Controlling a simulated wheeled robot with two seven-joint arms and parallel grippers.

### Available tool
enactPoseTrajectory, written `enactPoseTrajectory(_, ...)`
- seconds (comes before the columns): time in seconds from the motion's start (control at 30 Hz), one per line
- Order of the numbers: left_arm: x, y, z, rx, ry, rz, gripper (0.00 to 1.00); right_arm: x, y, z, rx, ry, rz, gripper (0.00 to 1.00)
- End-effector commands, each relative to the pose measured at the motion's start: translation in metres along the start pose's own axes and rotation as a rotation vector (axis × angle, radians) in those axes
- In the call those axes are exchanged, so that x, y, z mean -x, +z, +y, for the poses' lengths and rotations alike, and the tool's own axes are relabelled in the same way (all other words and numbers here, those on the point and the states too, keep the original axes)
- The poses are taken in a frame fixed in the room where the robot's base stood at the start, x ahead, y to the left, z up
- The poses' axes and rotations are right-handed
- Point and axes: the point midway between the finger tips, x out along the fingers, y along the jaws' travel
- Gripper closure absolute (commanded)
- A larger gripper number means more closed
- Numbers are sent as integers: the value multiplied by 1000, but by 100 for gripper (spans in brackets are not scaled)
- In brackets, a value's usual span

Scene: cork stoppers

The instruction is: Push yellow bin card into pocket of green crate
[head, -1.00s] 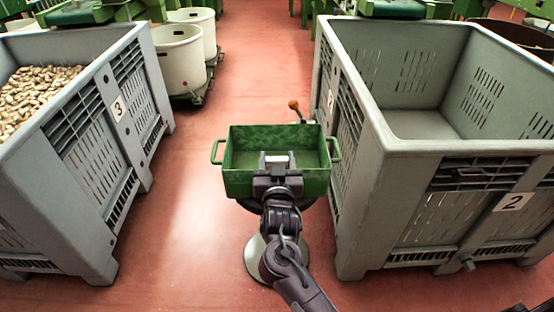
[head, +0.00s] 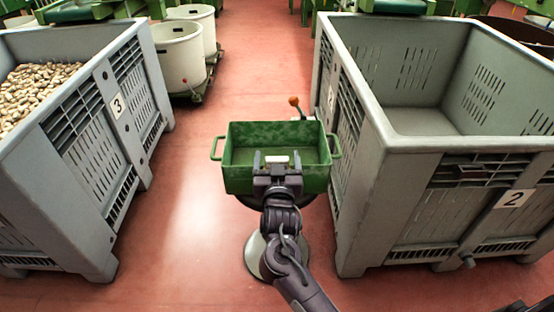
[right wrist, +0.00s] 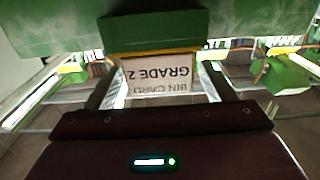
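The green crate (head: 236,180) with two side handles stands on a round-based stand in the middle of the head view, empty inside as far as I see. The bin card (right wrist: 158,76) is white with black "BIN CARD GRADE 2" print, upside down in the right wrist view, and a yellow edge. That edge meets the green pocket (right wrist: 155,32) on the crate; how deep it sits is hidden. My left gripper is not in view.
A grey bin marked 3 (head: 75,125), filled with corks (head: 35,90), stands left. An empty grey bin marked 2 (head: 400,200) stands close on the right. An orange-knobbed lever (head: 294,101) rises behind the crate. Red floor (head: 190,200) is clear left of the crate.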

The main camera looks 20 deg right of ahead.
Motion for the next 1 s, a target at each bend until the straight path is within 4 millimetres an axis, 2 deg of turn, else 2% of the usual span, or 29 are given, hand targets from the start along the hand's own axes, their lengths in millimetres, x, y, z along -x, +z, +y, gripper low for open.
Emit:
enactPoseTrajectory(0.27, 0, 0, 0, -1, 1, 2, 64, 0, 0, 0, 0, 0, -1, 21)
enactPoseTrajectory(0.47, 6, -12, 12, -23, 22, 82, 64, 2, 0, 0, 0, -1, -2, 21)
enactPoseTrajectory(0.6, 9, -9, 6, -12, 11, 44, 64, 32, 0, 0, -1, -1, -4, 21)
enactPoseTrajectory(0.8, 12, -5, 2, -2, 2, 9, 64, 65, 0, 0, 1, -1, -4, 21)
enactPoseTrajectory(1.0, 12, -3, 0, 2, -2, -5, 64, 78, 0, 0, 0, 0, -1, 21)
